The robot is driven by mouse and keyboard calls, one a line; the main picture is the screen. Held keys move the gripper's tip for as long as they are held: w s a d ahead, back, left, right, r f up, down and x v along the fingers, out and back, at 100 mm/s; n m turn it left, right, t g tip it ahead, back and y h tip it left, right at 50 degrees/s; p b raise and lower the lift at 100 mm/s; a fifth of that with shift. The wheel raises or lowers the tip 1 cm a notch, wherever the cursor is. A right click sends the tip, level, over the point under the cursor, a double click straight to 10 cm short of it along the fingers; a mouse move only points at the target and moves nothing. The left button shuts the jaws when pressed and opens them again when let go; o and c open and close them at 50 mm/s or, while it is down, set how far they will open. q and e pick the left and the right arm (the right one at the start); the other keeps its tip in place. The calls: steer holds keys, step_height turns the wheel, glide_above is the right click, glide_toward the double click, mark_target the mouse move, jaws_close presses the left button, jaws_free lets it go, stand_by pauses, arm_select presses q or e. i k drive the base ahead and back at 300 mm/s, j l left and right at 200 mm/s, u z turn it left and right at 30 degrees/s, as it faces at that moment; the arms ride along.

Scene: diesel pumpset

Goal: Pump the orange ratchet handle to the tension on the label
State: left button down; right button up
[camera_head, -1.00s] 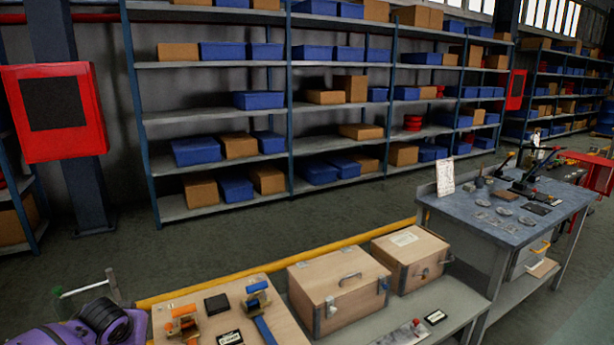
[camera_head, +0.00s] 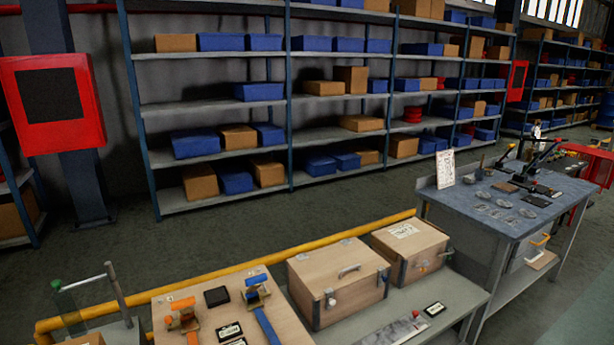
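An orange ratchet device (camera_head: 183,316) sits at the left of a wooden board (camera_head: 215,298) at the bottom of the head view. To its right on the board is a second ratchet-like device with a blue handle (camera_head: 256,292) and a blue strap (camera_head: 267,327) running toward the front. A small dark label plate with white text (camera_head: 230,331) lies between them; its text is too small to read. The lower edge of the picture cuts off the front of the board. Neither of my grippers is in view.
A black square block (camera_head: 217,296) lies on the board. Two wooden cases (camera_head: 338,283) (camera_head: 410,248) stand on the bench to the right. A yellow rail (camera_head: 300,249) runs behind. A metal post with a green-tipped bar (camera_head: 90,284) stands at left.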

mark_target(183, 305)
steer(key=i+j+u, duration=0.15)
steer(key=i+u, duration=0.3)
steer(key=i+j+u, duration=0.1)
steer(key=i+u, duration=0.2)
steer(key=u, duration=0.2)
steer(key=l+u, duration=0.2)
steer(key=l, duration=0.2)
steer(key=k+l+u, duration=0.1)
steer(key=l+u, duration=0.15)
steer(key=l, duration=0.15)
steer(key=k+l+u, duration=0.2)
steer(key=l, duration=0.15)
steer(key=i, duration=0.1)
